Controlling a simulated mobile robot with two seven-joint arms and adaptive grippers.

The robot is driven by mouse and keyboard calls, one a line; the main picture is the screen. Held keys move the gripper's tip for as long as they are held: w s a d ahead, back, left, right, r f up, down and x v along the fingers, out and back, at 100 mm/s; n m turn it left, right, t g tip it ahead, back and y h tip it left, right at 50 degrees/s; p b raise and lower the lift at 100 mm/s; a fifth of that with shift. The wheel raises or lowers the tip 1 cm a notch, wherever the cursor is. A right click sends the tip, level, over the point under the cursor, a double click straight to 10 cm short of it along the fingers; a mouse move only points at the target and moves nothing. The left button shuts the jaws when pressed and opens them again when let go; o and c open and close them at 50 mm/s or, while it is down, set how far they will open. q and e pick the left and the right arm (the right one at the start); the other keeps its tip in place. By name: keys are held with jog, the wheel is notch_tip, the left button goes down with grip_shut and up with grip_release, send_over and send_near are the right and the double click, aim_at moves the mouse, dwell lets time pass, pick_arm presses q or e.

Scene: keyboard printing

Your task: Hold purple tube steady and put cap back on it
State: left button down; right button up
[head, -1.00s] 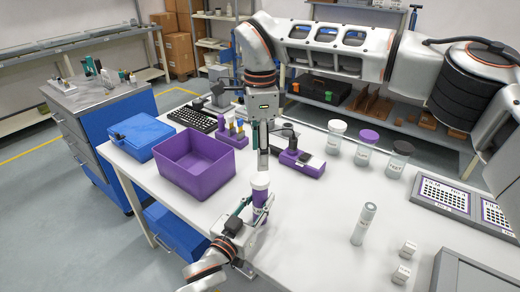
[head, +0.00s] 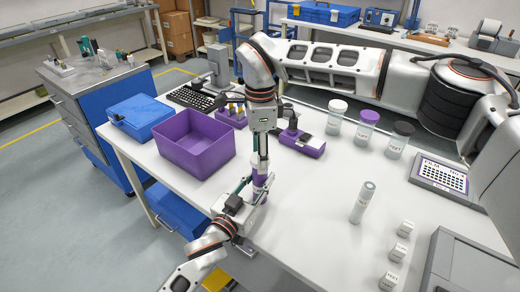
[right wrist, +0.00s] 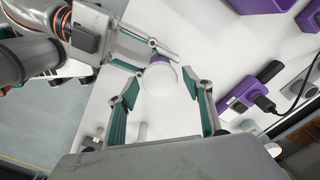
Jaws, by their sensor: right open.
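The purple tube (head: 260,182) stands upright in my left gripper (head: 254,194), which is shut on it near the table's front edge. In the right wrist view the white round cap (right wrist: 157,82) covers the tube's top, with a little purple (right wrist: 160,58) showing past it. I cannot tell whether the cap is seated. My right gripper (head: 262,163) points down over the tube. In its wrist view its fingers (right wrist: 163,108) are open, spread on both sides of the cap. In the head view they hide the cap.
A purple bin (head: 190,148) stands to the left, beside a blue box (head: 142,120). A purple device (head: 303,144) lies behind my right gripper. A clear tube (head: 362,204) and several white cubes (head: 402,229) stand to the right. Several capped jars (head: 366,128) stand at the back.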

jog(key=c, duration=1.1)
jog(key=m, duration=0.4)
jog(key=shift+m, duration=0.4)
jog(key=m, duration=1.3)
jog(key=o, duration=1.2)
